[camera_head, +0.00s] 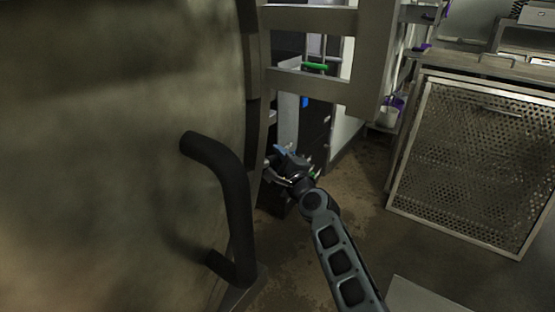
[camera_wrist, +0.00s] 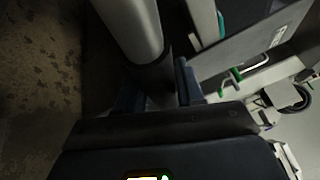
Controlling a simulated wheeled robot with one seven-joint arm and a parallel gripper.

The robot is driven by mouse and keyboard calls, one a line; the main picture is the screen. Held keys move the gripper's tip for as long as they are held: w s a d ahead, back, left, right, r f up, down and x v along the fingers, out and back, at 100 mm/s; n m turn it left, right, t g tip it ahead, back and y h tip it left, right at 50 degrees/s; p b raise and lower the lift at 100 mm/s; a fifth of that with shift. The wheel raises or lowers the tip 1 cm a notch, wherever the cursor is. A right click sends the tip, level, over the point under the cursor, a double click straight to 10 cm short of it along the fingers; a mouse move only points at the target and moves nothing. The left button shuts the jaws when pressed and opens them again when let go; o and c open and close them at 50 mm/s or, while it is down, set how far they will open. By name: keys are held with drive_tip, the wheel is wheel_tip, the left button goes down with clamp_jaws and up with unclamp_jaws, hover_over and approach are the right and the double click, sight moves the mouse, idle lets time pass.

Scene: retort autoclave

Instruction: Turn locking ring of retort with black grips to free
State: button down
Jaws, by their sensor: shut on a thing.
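The retort's large round metal door (camera_head: 110,150) fills the left of the head view. A thick black bent handle (camera_head: 235,195) stands out from its face. The locking ring (camera_head: 254,65) shows as a segmented metal band along the door's right edge. My gripper (camera_head: 281,166) is beside that edge, low and right of the handle's upper end. In the wrist view my gripper (camera_wrist: 158,90) has its dark blue fingers on both sides of a black grip (camera_wrist: 153,76) at the end of a pale grey round bar (camera_wrist: 130,28). The bar's attachment to the ring is hidden.
A metal frame (camera_head: 375,60) stands behind my gripper, with a dark cabinet (camera_head: 312,130) beyond it. A perforated metal panel (camera_head: 475,165) leans at the right. Brown floor (camera_head: 350,205) between them is mostly clear.

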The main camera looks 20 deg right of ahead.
drive_tip(key=w+d+r+n+p, duration=0.1)
drive_tip(key=r+p, duration=0.1)
drive_tip(key=r, duration=0.5)
drive_tip(key=w+d+r+t+p, duration=0.1)
drive_tip(key=r+p, duration=0.2)
drive_tip(key=r, duration=0.4)
drive_tip(key=d+r+n+p, duration=0.1)
drive_tip(key=d+r+p, duration=0.1)
drive_tip(key=r, duration=0.5)
drive_tip(key=shift+w+n, duration=0.3)
drive_tip(key=shift+w, duration=0.1)
drive_tip(key=c, duration=0.8)
unclamp_jaws()
drive_tip(key=shift+r, duration=0.15)
drive_tip(key=shift+a, duration=0.1)
drive_tip(key=shift+y, duration=0.3)
drive_tip(key=s, duration=0.2)
drive_tip(key=s+f+p, duration=0.1)
drive_tip(key=s, duration=0.2)
drive_tip(key=s+d+p, duration=0.1)
drive_tip(key=s, duration=0.1)
drive_tip(key=shift+s+f, duration=0.4)
drive_tip(key=shift+f, duration=0.1)
